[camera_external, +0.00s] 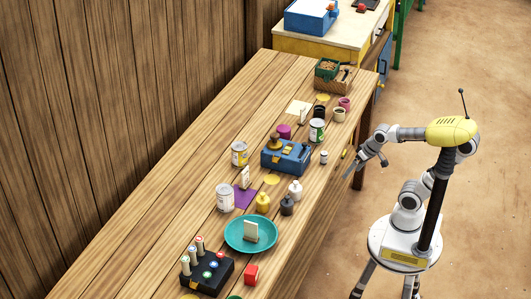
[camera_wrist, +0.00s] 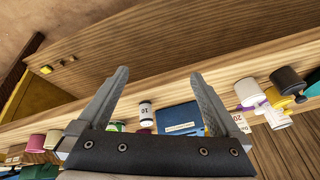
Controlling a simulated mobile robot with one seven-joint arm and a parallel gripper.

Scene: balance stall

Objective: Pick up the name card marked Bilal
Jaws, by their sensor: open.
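Several pale upright cards stand on the long wooden table (camera_external: 150,243), and their writing is too small to read in the outside view. One card (camera_external: 302,116) stands near a cream sheet, one card (camera_external: 245,178) by a purple cloth, and one card (camera_external: 251,231) in a teal dish. I cannot tell which is marked Bilal. My gripper (camera_external: 364,168) is open and empty, off the table's right edge and apart from every card. In the wrist view its two fingers (camera_wrist: 160,76) are spread wide with nothing between them. No readable name shows there.
A blue box (camera_external: 287,156), small white cylinder (camera_external: 324,157), cans, a yellow bottle (camera_external: 263,202) and a dark bottle (camera_external: 287,206) crowd the table. A black block with coloured pegs (camera_external: 207,273) and a red cube (camera_external: 251,274) stand at the near end. The table's left strip is clear.

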